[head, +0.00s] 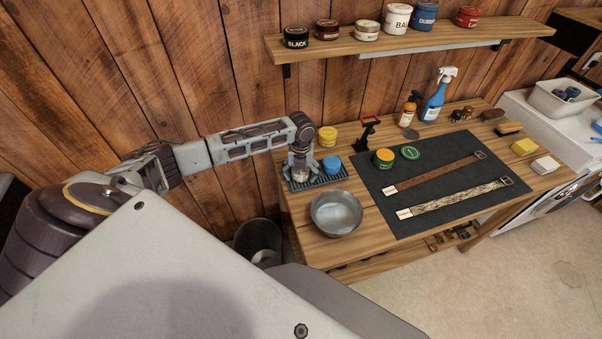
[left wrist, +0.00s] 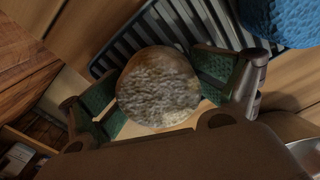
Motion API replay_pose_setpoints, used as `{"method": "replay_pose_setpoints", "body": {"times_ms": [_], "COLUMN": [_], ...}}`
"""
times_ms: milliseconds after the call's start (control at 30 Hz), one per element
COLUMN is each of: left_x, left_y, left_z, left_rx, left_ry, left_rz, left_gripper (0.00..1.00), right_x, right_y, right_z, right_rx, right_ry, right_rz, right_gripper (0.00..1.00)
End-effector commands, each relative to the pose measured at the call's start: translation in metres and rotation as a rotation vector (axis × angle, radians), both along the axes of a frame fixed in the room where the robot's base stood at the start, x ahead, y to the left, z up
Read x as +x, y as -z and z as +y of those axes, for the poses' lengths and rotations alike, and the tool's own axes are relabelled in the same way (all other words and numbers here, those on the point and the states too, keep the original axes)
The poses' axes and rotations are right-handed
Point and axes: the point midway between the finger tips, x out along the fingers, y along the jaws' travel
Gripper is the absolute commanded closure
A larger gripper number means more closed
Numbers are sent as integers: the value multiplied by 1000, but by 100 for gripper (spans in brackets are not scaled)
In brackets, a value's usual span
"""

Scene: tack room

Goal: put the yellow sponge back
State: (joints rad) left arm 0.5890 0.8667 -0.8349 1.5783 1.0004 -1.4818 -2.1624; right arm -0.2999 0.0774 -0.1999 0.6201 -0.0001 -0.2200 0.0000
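My left gripper (head: 300,172) points down over the dark slatted rack (head: 318,183) at the table's left end. In the left wrist view a rounded, rough, tan-grey sponge-like piece (left wrist: 158,88) fills the gap between its green-padded fingers (left wrist: 160,92). I cannot tell whether they press on it. A blue sponge (head: 331,165) sits just right of the gripper on the rack and shows in the left wrist view (left wrist: 280,20). A yellow block (head: 525,146), which looks like a sponge, lies at the table's right end. A round yellow thing (head: 327,136) stands behind the rack. My right gripper is out of view.
A metal bowl (head: 337,213) stands in front of the rack. A dark mat (head: 440,187) holds two straps and an open tin. A red-handled tool (head: 368,130), spray bottles (head: 434,98) and a pale block (head: 545,164) stand around it. A shelf of jars (head: 400,42) hangs above.

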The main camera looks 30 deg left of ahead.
Motion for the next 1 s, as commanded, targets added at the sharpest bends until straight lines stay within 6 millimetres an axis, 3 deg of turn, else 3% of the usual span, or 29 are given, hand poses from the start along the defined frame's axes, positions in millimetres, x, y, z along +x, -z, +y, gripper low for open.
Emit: {"method": "replay_pose_setpoints", "body": {"times_ms": [633, 1000], "left_x": [1, 2], "left_y": [-6, -44], "left_z": [1, 1], "left_rx": [1, 1], "left_ry": [0, 1], "left_rz": [-3, -6], "left_gripper": [20, 20], "right_x": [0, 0], "right_y": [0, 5], "right_z": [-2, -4], "right_rx": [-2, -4], "right_ry": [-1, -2], "right_rz": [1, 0], "right_gripper": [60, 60]}}
